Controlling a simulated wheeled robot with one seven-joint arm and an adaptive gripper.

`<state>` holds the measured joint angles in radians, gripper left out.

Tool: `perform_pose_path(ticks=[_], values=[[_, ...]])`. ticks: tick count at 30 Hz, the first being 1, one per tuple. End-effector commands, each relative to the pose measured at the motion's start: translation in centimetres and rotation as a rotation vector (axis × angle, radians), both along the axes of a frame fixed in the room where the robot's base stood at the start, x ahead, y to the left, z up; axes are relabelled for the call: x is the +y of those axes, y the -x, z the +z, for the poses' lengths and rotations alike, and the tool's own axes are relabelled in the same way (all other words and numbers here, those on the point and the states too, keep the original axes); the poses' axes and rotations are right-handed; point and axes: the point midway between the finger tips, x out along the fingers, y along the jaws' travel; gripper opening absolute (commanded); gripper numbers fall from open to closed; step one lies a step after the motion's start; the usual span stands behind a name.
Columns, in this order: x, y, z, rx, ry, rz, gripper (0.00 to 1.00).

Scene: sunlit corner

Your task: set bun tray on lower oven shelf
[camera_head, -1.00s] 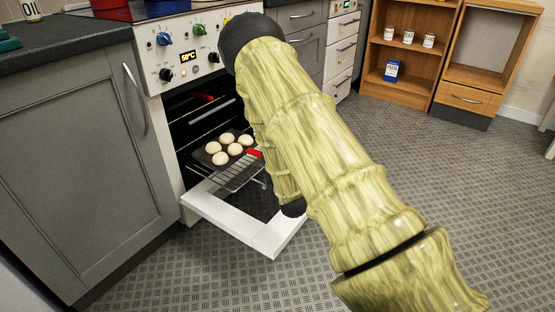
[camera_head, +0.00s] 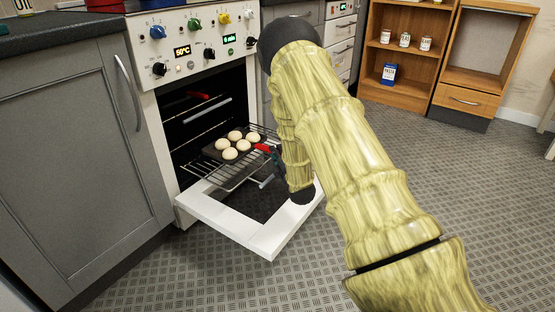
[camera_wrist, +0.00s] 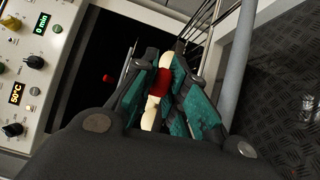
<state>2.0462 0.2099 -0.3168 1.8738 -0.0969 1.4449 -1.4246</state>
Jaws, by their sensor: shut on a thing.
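The dark bun tray (camera_head: 213,153) carries several pale buns and rests on the wire lower oven shelf (camera_head: 214,174). The shelf sticks out of the oven above the open door. My gripper (camera_head: 270,158) is at the shelf's front right, mostly hidden behind my arm in the head view. In the wrist view, its teal fingers (camera_wrist: 168,95) close around a red handle (camera_wrist: 160,82), which also shows in the head view (camera_head: 262,147). Pale bun shapes (camera_wrist: 153,108) show beyond the fingers. The tray's right edge is hard to make out.
The white oven door (camera_head: 240,235) hangs open below the shelf. An upper shelf with another red handle (camera_head: 198,95) is inside the oven. A grey cabinet (camera_head: 75,150) stands close on the left. The floor to the right is clear up to wooden shelving (camera_head: 440,80).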

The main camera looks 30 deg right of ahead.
Motion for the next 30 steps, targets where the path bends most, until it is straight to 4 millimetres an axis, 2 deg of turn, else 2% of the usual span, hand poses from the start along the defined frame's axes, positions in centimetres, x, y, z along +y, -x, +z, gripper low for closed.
perform_pose_path(ticks=[2,9,10,12,13,23,26,30], values=[[-0.1,-0.1,-0.5,-0.004,-0.001,-0.001,0.0],[0.0,-0.1,-0.4,-0.004,0.0,-0.001,0.0],[0.0,0.0,-0.6,-0.001,0.0,-0.001,0.19],[0.0,0.0,-0.6,-0.001,0.0,-0.001,0.32],[0.0,0.0,-0.6,-0.001,0.0,-0.001,0.35],[0.0,0.1,-0.5,-0.001,0.0,-0.001,0.35],[0.2,0.7,-0.5,0.0,0.001,0.0,0.35],[0.6,2.5,-0.4,0.003,0.0,0.0,0.35]])
